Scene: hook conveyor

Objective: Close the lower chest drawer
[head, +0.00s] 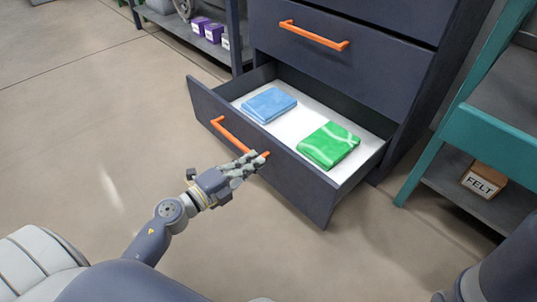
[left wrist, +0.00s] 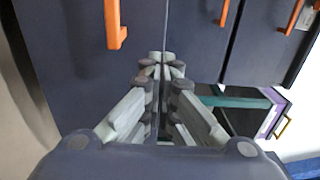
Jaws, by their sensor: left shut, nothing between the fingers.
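The lower chest drawer (head: 277,160) is pulled well out of the dark chest. It has an orange bar handle (head: 236,137) on its dark front; an orange handle end also shows in the left wrist view (left wrist: 116,28). Inside lie a folded blue cloth (head: 269,104) and a folded green cloth (head: 328,146). My left gripper (head: 262,157) is shut and empty at the drawer front, by the handle's right end, which it partly covers. In the left wrist view its closed fingers (left wrist: 161,58) point at the dark front; I cannot tell whether they touch it.
The drawer above (head: 338,58) is shut, with its own orange handle (head: 313,35). A teal-framed shelf (head: 478,135) with a FELT box (head: 483,181) stands close on the right. A shelf with purple boxes (head: 207,30) stands behind left. The floor (head: 95,110) left of the drawer is clear.

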